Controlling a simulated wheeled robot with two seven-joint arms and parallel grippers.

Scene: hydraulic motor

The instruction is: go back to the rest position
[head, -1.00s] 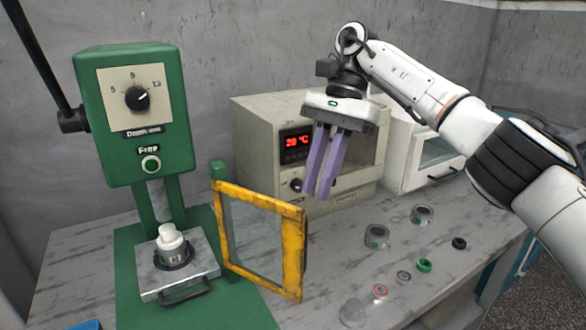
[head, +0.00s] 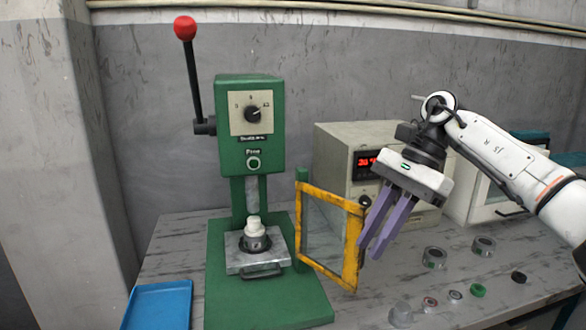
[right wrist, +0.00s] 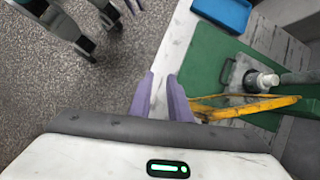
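My right gripper (head: 378,250) hangs in front of the beige oven (head: 335,150) and just right of the yellow-framed guard door (head: 351,250) in the head view. Its two purple fingers stand apart with nothing between them. They show apart and empty in the right wrist view (right wrist: 160,88) too. The green press (head: 250,130) stands left of it, with a white part in a metal ring (head: 255,238) on its plate. My left gripper is not in the head view; dark and grey arm parts at the upper left of the right wrist view cannot be told clearly.
A blue tray (head: 160,304) lies at the table's front left. Several rings and small parts, among them a green ring (head: 477,290) and a metal ring (head: 434,257), lie on the table at right. The yellow guard door sticks out close to my right gripper.

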